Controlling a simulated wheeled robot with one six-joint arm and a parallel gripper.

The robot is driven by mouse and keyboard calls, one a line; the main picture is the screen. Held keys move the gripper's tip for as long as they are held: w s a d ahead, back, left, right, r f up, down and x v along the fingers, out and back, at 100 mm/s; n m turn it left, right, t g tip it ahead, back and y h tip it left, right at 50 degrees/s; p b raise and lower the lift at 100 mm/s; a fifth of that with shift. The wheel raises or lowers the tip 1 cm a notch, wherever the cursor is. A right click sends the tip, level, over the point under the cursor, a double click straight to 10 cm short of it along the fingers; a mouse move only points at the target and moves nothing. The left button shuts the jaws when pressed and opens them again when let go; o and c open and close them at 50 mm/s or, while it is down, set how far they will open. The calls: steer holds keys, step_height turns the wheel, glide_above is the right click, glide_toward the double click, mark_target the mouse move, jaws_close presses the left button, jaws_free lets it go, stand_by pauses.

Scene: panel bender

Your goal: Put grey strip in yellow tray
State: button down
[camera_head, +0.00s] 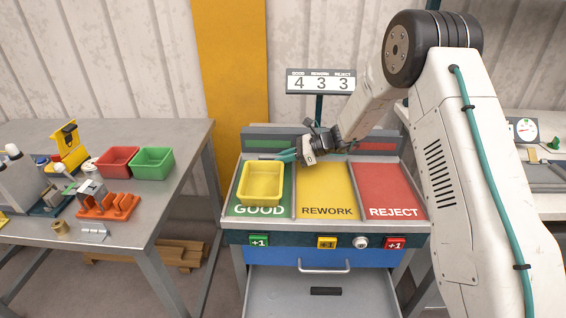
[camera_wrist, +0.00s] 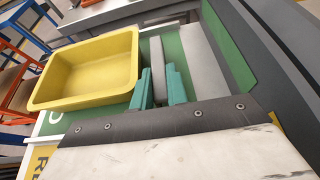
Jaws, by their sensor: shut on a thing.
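The yellow tray (camera_head: 262,196) sits on the green GOOD area of the sorting table and looks empty. It also shows at the left in the wrist view (camera_wrist: 60,98). My gripper (camera_head: 286,155) is just behind the tray, at the back of the green area. In the wrist view my gripper (camera_wrist: 158,88) has its teal fingers closed on the grey strip (camera_wrist: 157,56), which sticks out past the fingertips. The strip is beside the tray, outside it. I cannot tell whether it touches the green surface.
The yellow REWORK area (camera_head: 325,195) and red REJECT area (camera_head: 388,190) are clear. A counter sign (camera_head: 320,81) stands behind on a post. An open drawer (camera_head: 325,292) juts out below. The left table (camera_head: 130,225) holds a red bin (camera_head: 117,160), a green bin (camera_head: 153,163) and fixtures.

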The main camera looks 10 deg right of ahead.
steer(key=shift+f, duration=0.8)
steer(key=shift+f, duration=0.1)
steer(key=c, duration=1.7)
jaws_free()
